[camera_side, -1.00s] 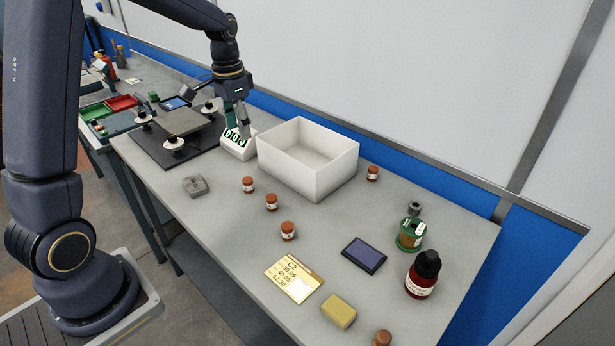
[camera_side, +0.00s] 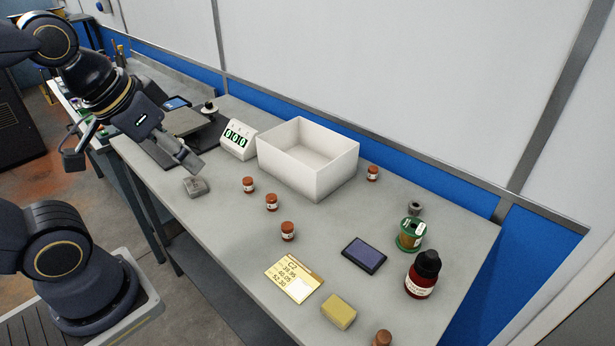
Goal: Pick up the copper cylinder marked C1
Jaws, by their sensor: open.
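Several small copper cylinders with white labels stand upright on the bench. One cylinder (camera_side: 249,185) is nearest my gripper, a second (camera_side: 271,202) and a third (camera_side: 288,231) stand in a slanting row toward the front. Another cylinder (camera_side: 373,174) is right of the white box, and one more (camera_side: 383,338) is cut off at the bottom edge. The labels are too small to read, so I cannot tell which is C1. My gripper (camera_side: 190,164) is open and empty, tilted down above and behind the small grey block, left of the nearest cylinder.
A white open box (camera_side: 325,181) and a display reading 000 (camera_side: 238,141) stand behind the row. A grey block (camera_side: 196,187) sits below my gripper. A gold C2 card (camera_side: 294,278), dark pad (camera_side: 364,254), yellow block (camera_side: 339,310), green spool (camera_side: 410,235) and dark bottle (camera_side: 421,276) lie right.

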